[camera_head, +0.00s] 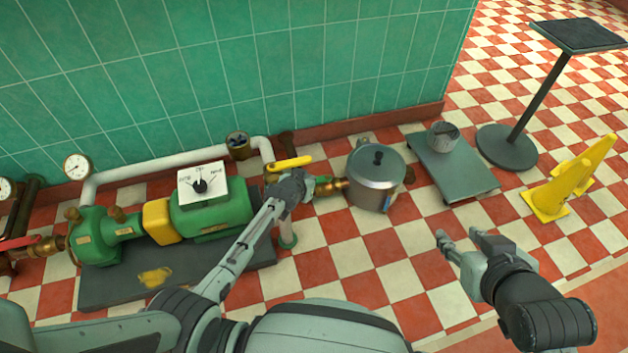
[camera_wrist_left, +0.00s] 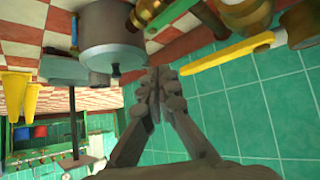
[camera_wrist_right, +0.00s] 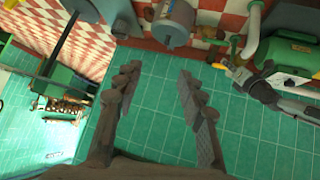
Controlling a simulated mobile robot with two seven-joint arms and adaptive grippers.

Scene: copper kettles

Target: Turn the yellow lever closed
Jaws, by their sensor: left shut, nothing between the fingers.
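The yellow lever (camera_head: 290,163) sits on the brass valve by the pipe between the green pump and the steel pot. It lies roughly along the pipe run towards the pot. In the left wrist view the lever (camera_wrist_left: 226,54) is a long yellow bar with a rounded end. My left gripper (camera_head: 300,182) is shut and empty, just below the lever in the head view. In the left wrist view its fingertips (camera_wrist_left: 160,75) are close to the lever's rounded end; I cannot tell whether they touch. My right gripper (camera_head: 456,236) is open and empty, away from the lever.
The steel pot (camera_head: 376,178) stands close to the right of my left gripper. The green pump (camera_head: 212,205) is to the left, and the tiled wall (camera_head: 290,70) is behind. A platform scale (camera_head: 452,168) and yellow cones (camera_head: 570,180) are farther right. Open checkered floor lies in front of the pot.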

